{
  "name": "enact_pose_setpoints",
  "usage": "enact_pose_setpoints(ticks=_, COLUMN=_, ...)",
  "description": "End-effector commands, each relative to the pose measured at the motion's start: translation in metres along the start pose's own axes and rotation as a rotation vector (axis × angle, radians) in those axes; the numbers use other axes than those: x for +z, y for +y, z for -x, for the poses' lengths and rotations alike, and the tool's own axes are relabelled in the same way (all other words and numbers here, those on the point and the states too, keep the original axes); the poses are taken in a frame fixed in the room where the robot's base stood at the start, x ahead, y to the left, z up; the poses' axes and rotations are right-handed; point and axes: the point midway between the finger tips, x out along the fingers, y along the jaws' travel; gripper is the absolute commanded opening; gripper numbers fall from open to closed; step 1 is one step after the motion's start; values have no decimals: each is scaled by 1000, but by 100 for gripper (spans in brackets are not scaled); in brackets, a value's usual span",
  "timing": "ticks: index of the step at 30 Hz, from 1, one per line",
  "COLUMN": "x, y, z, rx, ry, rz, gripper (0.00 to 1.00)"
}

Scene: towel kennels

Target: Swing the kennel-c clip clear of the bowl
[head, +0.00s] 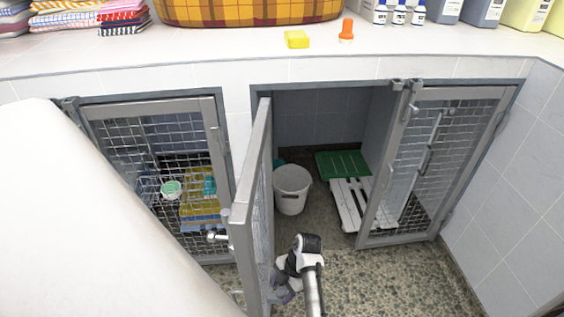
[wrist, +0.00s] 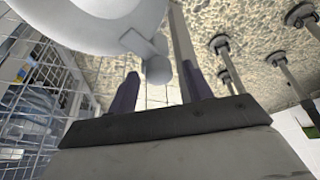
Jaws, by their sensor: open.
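A small white bowl with green inside (head: 171,188) shows behind the mesh of the shut left kennel door (head: 155,160). No clip marked kennel-c can be made out. A pale knob-like fitting (head: 218,236) sits by the left door's lower right. My gripper (head: 281,291) is low beside the open middle door (head: 252,215), on its right. In the wrist view, its dark fingers (wrist: 158,90) are spread apart. A large white curved shape (wrist: 105,20) fills the top left.
Speckled floor (head: 385,275) is clear to my gripper's right. The counter (head: 235,54) runs above.

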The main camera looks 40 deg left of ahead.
Motion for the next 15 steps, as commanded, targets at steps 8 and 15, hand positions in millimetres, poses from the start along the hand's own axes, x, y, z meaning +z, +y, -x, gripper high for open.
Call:
enact_pose_setpoints(ticks=8, x=0, y=0, z=0, rx=0, ry=0, rz=0, gripper=23)
enact_pose_setpoints(ticks=15, x=0, y=0, z=1, rx=1, ry=0, rz=-3, gripper=6)
